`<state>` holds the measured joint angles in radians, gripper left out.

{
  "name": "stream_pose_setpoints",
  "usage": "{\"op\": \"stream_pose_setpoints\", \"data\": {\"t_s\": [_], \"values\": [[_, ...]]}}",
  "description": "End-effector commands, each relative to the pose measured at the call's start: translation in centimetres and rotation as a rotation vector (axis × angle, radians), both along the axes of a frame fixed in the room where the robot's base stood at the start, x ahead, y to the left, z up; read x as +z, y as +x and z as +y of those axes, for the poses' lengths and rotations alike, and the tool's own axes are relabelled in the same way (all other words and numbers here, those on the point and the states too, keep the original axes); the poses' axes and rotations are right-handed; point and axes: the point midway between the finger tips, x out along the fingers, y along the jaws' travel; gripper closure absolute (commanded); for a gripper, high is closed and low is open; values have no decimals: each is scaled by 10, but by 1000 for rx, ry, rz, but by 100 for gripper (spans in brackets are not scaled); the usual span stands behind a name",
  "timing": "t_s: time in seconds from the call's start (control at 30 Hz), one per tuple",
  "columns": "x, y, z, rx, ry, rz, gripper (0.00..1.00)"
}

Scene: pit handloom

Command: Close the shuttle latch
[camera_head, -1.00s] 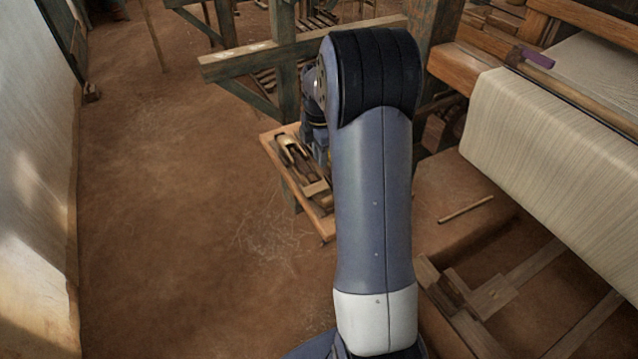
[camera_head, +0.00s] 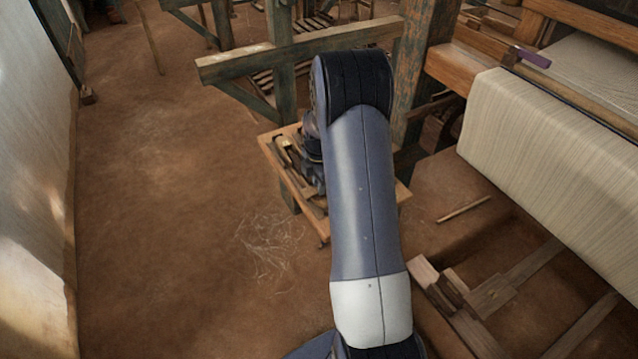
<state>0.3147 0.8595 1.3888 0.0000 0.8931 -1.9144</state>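A small low wooden stand with a raised rim (camera_head: 312,231) is at the middle of the view, beyond my arm. A wooden piece that looks like the shuttle (camera_head: 284,152) lies on it near its far left end, partly covered by my wrist. I cannot make out the latch or whether it is open. My gripper (camera_head: 313,178) is low over the stand, close to the wooden piece. Its fingertips are hidden or too dark to tell, so contact and opening do not show.
A loom with pale cloth (camera_head: 560,165) fills the right side, with an open pit and wooden treadles (camera_head: 490,295) below. A wooden beam (camera_head: 240,66) on posts crosses behind the stand. A plastered wall (camera_head: 35,150) is at left.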

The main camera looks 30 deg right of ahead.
Motion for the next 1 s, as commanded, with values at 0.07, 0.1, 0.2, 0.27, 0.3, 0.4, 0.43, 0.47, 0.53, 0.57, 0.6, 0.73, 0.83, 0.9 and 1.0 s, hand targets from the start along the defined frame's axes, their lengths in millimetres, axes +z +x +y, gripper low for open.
{"op": "stream_pose_setpoints", "data": {"t_s": [0.07,0.1,0.2,0.27,0.3,0.4,0.43,0.47,0.53,0.57,0.6,0.73,0.83,0.9,1.0], "values": [[0,0,0,0,0,0,83],[0,0,0,0,0,0,83],[0,0,0,0,0,0,87],[0,0,0,0,0,0,91],[0,0,0,0,0,0,95],[0,0,0,0,0,0,100],[0,0,0,0,0,0,100],[0,0,0,0,0,0,100],[0,0,0,0,0,0,100],[0,0,0,0,0,0,100],[0,0,0,0,0,0,100],[0,0,0,-9,0,0,100],[0,0,0,-29,0,0,100],[0,0,0,-54,0,0,100],[0,0,0,-106,0,-1,100]]}}
